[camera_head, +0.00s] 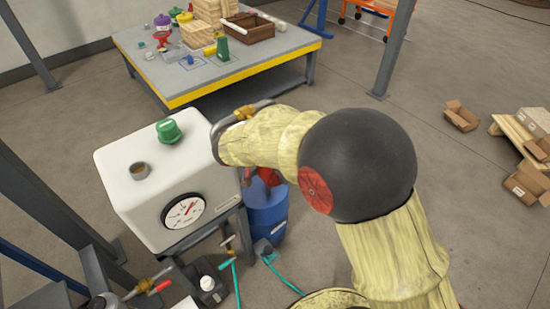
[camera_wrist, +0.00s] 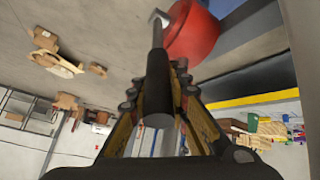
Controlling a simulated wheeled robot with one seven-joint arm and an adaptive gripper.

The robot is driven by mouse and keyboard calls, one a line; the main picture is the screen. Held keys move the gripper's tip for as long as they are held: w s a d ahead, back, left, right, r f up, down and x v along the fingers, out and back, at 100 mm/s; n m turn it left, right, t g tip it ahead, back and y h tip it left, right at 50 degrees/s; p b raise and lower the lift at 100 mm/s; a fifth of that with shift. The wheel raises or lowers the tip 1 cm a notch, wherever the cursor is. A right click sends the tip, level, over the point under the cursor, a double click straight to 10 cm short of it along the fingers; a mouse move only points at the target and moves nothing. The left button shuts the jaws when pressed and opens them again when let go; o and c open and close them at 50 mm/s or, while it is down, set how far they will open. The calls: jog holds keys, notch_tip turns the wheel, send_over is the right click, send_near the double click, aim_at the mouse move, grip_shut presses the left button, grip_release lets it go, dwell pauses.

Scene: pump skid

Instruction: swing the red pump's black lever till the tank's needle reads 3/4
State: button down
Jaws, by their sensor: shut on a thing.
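The white tank (camera_head: 130,180) stands at the left in the head view. Its round gauge (camera_head: 184,211) faces me, with a red needle leaning up and to the right; the marks are too small to read surely. The red pump (camera_head: 268,177) is mostly hidden behind my arm, above a blue drum (camera_head: 266,214). In the wrist view the pump's rounded red body (camera_wrist: 193,32) is at the top. Its black lever (camera_wrist: 157,100) runs between the fingers of my gripper (camera_wrist: 158,82), which is shut on the grip. The head view hides my gripper behind my arm.
A yellow-edged table (camera_head: 235,85) with blocks and a crate stands behind. Brass valves and a white-capped jug (camera_head: 208,285) are below the tank. Cardboard boxes (camera_head: 461,116) lie far right; floor between is clear.

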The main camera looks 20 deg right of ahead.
jog(key=shift+s+f, duration=0.15)
jog(key=shift+s, duration=0.05)
jog(key=c, duration=1.6)
grip_release()
jog(key=shift+w, duration=0.1)
jog(key=shift+c, duration=0.2)
jog(key=v, duration=1.2)
